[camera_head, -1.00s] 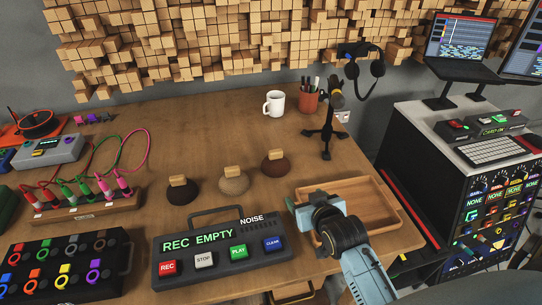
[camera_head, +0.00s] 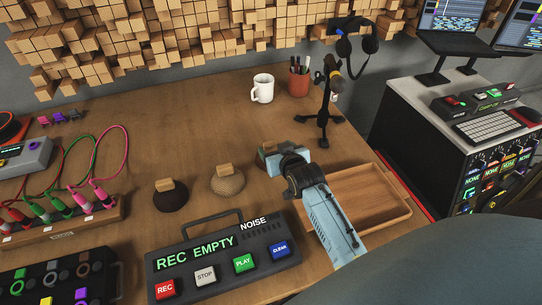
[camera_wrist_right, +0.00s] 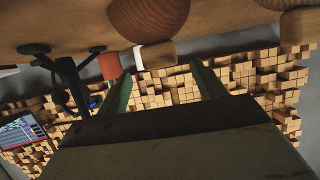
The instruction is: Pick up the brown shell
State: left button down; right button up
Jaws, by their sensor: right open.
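The brown shell (camera_wrist_right: 148,18) is a dark reddish-brown dome with a small wooden block on top. In the head view it is mostly hidden behind my right gripper (camera_head: 268,160), with its wooden block (camera_head: 268,147) showing. In the wrist view, which is upside down, the shell and its block (camera_wrist_right: 157,54) lie beyond the fingertips of my right gripper (camera_wrist_right: 163,80). The fingers are apart with nothing between them. I cannot tell the exact gap to the block. My left gripper is not in view.
A tan shell (camera_head: 228,182) and a black shell (camera_head: 171,198) stand in a row to the left. An empty wooden tray (camera_head: 392,214) is at right. A recorder box (camera_head: 228,270) lies in front. A microphone stand (camera_head: 325,118), white mug (camera_head: 262,88) and pen cup (camera_head: 299,82) stand behind.

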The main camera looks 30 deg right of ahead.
aim_at(272, 146)
jog(key=x, duration=0.2)
jog(key=b+x, duration=0.1)
jog(key=shift+w+f, duration=0.3)
jog(key=shift+f, duration=0.1)
jog(key=shift+w+d+f, duration=0.1)
jog(key=shift+w+f, duration=0.1)
jog(key=shift+w, duration=0.3)
jog(key=c, duration=1)
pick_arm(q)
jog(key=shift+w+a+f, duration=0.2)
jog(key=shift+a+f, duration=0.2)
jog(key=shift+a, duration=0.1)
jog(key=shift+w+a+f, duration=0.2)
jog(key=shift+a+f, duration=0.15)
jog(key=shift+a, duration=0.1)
pick_arm(e)
jog(key=shift+c, duration=0.5)
jog(key=shift+r, duration=0.1)
